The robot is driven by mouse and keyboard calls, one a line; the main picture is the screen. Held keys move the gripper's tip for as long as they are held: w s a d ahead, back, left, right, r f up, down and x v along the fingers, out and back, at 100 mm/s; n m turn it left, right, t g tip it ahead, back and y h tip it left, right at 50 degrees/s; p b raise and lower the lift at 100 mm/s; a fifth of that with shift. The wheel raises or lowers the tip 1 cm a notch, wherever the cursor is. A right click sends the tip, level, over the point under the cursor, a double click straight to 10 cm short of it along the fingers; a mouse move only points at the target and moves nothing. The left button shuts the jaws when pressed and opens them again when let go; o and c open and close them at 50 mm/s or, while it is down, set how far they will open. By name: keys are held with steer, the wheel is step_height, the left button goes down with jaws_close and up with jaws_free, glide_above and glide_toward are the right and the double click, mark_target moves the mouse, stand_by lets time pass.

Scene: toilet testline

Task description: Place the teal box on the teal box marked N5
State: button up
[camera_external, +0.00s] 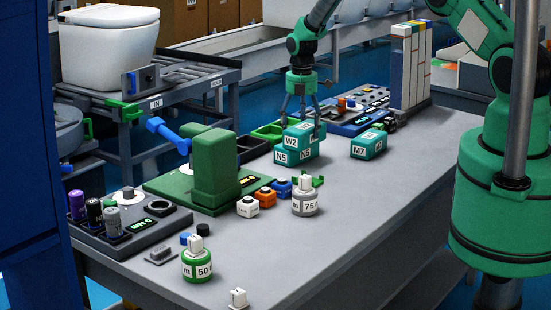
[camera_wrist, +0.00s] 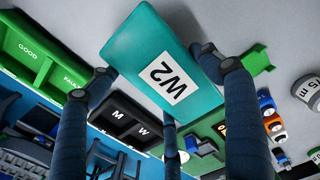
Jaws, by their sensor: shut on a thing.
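A teal box marked W2 (camera_external: 293,141) is held in my gripper (camera_external: 301,122), whose fingers are shut on its sides. It sits directly over the teal box marked N5 (camera_external: 293,157), roughly lined up with it. I see no clear gap between the two, but cannot tell if W2's weight rests on N5. In the wrist view the W2 box (camera_wrist: 140,50) fills the space between the dark fingers of my gripper (camera_wrist: 155,75); N5 cannot be made out for certain there.
Another teal box marked M7 (camera_external: 369,145) stands to the right on the grey table (camera_external: 340,215). Green and black trays (camera_external: 252,148) lie at the left. A blue panel (camera_external: 352,117) and an upright white block stack (camera_external: 409,65) stand behind. A 75 weight (camera_external: 305,200) stands in front.

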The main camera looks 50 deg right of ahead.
mark_target(300, 127)
steer(key=o, duration=1.4)
steer(key=shift+f, duration=0.1)
step_height(300, 127, up, 12)
steer(key=b, duration=0.1)
steer(key=shift+r, duration=0.2)
